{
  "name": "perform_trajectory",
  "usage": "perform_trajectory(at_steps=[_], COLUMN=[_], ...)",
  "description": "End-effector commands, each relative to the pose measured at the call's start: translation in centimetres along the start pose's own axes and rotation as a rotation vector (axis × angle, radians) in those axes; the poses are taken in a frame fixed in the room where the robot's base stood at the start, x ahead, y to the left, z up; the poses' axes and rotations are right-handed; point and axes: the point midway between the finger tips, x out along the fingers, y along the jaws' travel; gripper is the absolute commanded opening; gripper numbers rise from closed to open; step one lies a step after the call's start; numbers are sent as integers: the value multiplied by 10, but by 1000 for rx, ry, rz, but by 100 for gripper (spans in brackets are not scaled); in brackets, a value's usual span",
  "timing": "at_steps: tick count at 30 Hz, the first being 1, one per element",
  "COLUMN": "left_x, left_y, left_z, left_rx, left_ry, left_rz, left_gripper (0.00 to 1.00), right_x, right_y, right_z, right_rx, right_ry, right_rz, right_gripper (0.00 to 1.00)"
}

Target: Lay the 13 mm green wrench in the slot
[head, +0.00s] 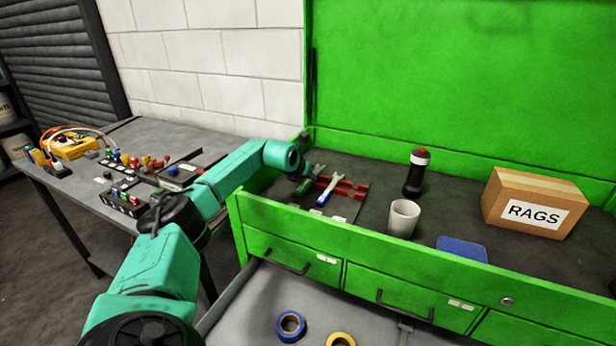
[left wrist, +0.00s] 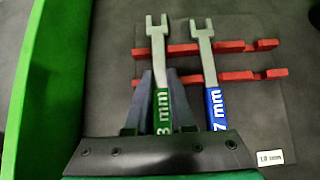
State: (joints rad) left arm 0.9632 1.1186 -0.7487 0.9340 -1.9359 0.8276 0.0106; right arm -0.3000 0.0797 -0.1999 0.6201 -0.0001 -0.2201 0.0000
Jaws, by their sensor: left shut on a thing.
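The green wrench (left wrist: 163,112), with a grey open-ended head and a partly hidden "3 mm" marking, is held between the fingers of my left gripper (left wrist: 160,76). Its head points up in the left wrist view, over or at the left end of the red slotted rails (left wrist: 182,50). I cannot tell if it touches them. A blue wrench (left wrist: 213,105) marked "7 mm" lies across the rails just right of it. In the head view my left gripper (head: 305,182) is at the left of the chest top, beside the blue wrench (head: 325,196). My right gripper is out of view.
Empty notches continue right along the rails, with an "18 mm" label (left wrist: 270,157) below. The green chest wall (left wrist: 35,70) is close on the left. A white cup (head: 403,218), a dark bottle (head: 416,175) and a RAGS box (head: 535,203) stand to the right.

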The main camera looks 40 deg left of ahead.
Motion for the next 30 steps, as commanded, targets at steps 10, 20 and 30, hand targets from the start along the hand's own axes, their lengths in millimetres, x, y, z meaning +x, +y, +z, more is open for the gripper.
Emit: perform_trajectory(at_steps=[10, 20, 30], left_x=[4, 7, 8], left_y=[0, 0, -1], left_z=[-4, -8, -10], left_rx=[0, 1, 3], left_ry=[-1, 5, 14], left_rz=[0, 0, 0], left_gripper=[0, 0, 0], right_x=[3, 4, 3], right_y=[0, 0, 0], right_z=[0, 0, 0], right_rx=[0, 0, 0], right_ry=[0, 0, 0], right_rz=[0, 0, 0], right_gripper=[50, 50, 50])
